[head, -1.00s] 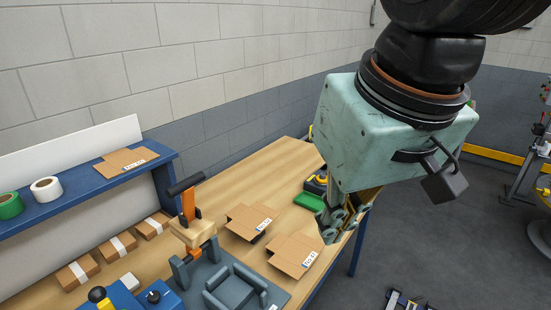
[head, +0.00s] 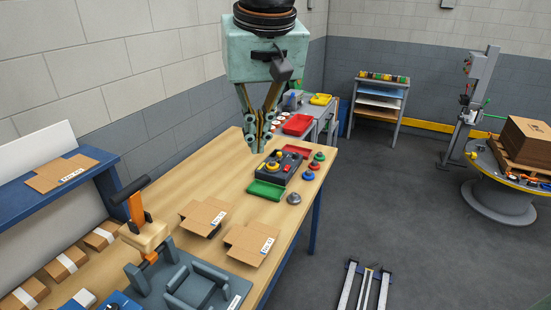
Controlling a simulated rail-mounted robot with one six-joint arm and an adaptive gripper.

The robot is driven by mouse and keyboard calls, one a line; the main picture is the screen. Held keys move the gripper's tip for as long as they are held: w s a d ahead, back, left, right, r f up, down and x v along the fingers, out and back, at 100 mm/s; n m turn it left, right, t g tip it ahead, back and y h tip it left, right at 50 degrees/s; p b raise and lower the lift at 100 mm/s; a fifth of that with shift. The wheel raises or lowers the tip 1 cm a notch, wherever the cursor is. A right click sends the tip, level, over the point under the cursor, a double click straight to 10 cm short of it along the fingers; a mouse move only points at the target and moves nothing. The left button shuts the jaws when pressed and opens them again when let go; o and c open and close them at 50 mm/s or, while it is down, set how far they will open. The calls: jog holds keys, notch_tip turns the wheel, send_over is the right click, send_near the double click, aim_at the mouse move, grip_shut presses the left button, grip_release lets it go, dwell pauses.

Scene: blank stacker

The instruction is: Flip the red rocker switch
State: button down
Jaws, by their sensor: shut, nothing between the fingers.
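My gripper (head: 254,148) is shut and empty. It points down at the upper middle of the head view, beside the far left of a dark control box (head: 292,178) near the far end of the wooden workbench (head: 185,175). The box carries yellow parts and small reddish details on top. I cannot make out for certain which detail is the red rocker switch. Whether my fingertips touch anything cannot be told.
A green tray (head: 266,190) and a red tray (head: 297,151) flank the box. Red (head: 314,166), blue (head: 308,175) and grey (head: 294,198) round pieces stand to its right. Flat cartons (head: 203,216) lie nearer on the bench. The floor to the right is largely open.

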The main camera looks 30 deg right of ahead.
jog(key=w+d+f+m+p, duration=0.1)
jog(key=w+d, duration=0.3)
jog(key=w, duration=0.3)
jog(key=w+d+f+m, duration=0.1)
jog(key=w+d, duration=0.2)
jog(key=w, duration=0.3)
jog(key=m+g+p, duration=0.2)
jog(key=m+p, duration=0.2)
jog(key=m, duration=0.2)
send_over(287, 166)
jog(key=s+a, duration=0.2)
notch_tip(287, 166, down, 22)
jog(key=shift+w+f+h, duration=0.15)
jog(key=shift+f+h, duration=0.05)
jog(key=shift+h, duration=0.2)
jog(key=shift+f, duration=0.15)
jog(key=shift+w+d+f, duration=0.2)
jog(key=shift+d+f, duration=0.15)
jog(key=shift+f, duration=1.9)
jog(key=shift+w+d+f, duration=0.2)
jog(key=shift+d+f, duration=0.1)
jog(key=shift+f, duration=1.95)
jog(key=shift+w+d+f, duration=0.2)
jog(key=shift+d+f, duration=0.15)
jog(key=shift+f, duration=1.9)
jog(key=shift+w+a+p, duration=0.1)
jog(key=shift+w+p, duration=0.05)
jog(key=shift+p, duration=0.15)
